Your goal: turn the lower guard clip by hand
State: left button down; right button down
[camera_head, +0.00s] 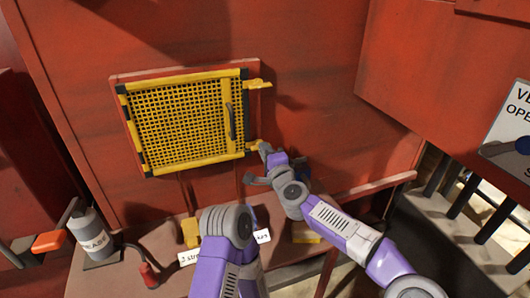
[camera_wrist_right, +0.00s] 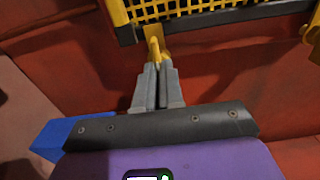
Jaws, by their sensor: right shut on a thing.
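The yellow mesh guard (camera_head: 187,122) is on the red wall, with a dark handle (camera_head: 230,121) near its right side. The lower guard clip (camera_head: 252,146) is a small yellow tab at the guard's lower right corner. My right gripper (camera_head: 263,149) is at this clip. In the right wrist view, the grey fingers (camera_wrist_right: 156,84) are closed on the end of the yellow clip (camera_wrist_right: 154,42); the fingers hide its tip. The upper clip (camera_head: 259,84) sticks out to the right at the guard's upper corner. My left arm shows low in the middle; its gripper cannot be made out.
A grease can (camera_head: 93,238) and a red-handled item (camera_head: 148,274) stand on the ledge at the lower left. White labels and a yellow block (camera_head: 191,232) are below the guard. A blue object (camera_wrist_right: 72,136) is beside my right gripper. A red panel juts out at the right.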

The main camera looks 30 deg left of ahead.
jog(key=shift+f, duration=0.25)
jog(key=c, duration=1.3)
grip_release()
jog(key=shift+d+r, duration=0.1)
jog(key=shift+d, duration=0.05)
jog(key=shift+o, duration=0.2)
jog(key=shift+r, duration=0.1)
jog(key=v, duration=0.7)
jog(key=shift+s+d+b, duration=0.15)
jog(key=shift+s+b, duration=0.05)
jog(key=shift+b, duration=0.1)
